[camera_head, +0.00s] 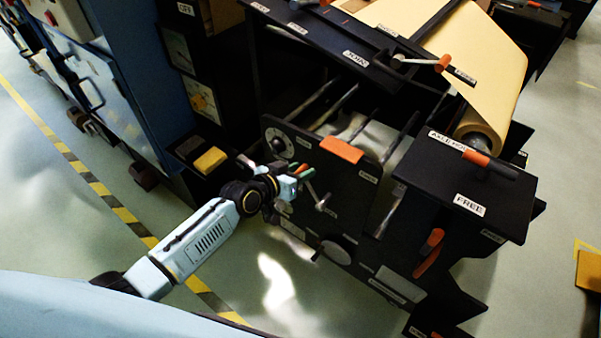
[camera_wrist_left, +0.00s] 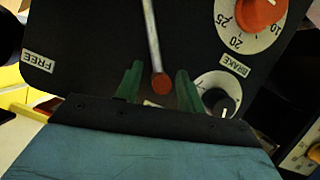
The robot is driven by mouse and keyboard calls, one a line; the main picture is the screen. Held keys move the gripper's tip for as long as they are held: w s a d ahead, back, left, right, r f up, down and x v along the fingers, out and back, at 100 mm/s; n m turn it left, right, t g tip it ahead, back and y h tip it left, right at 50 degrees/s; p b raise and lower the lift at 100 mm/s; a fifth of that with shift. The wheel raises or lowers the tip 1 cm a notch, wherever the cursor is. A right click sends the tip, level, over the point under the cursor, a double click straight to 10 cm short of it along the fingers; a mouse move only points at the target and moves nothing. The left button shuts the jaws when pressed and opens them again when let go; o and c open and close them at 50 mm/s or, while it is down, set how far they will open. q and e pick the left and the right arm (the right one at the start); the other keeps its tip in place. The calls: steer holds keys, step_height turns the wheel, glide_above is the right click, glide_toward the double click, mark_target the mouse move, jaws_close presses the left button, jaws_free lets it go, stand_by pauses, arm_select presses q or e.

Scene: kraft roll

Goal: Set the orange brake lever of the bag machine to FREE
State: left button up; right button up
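The brake lever shows in the left wrist view as a thin grey rod with an orange-red tip (camera_wrist_left: 161,84). It lies between an upside-down FREE label (camera_wrist_left: 40,62) at the left and a BRAKE label (camera_wrist_left: 234,66) at the right. My left gripper (camera_wrist_left: 157,88) is open, with a green finger on each side of the tip and gaps visible; how deep the tip sits between them is unclear. In the head view the left gripper (camera_head: 301,172) is in front of the bag machine's black panel (camera_head: 348,190) and partly hides the lever. My right gripper is not in view.
An orange dial knob (camera_wrist_left: 262,12) and a smaller black knob (camera_wrist_left: 226,107) are close to the lever. Another orange-handled lever (camera_head: 490,164) is on the right box. A kraft roll (camera_head: 478,70) lies behind. Open floor (camera_head: 240,270) is in front.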

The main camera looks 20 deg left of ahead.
arm_select(q)
steer(key=shift+w+d+f, duration=0.1)
steer(key=shift+w+d, duration=0.1)
steer(key=shift+w, duration=0.05)
jaws_close()
stand_by(0.4)
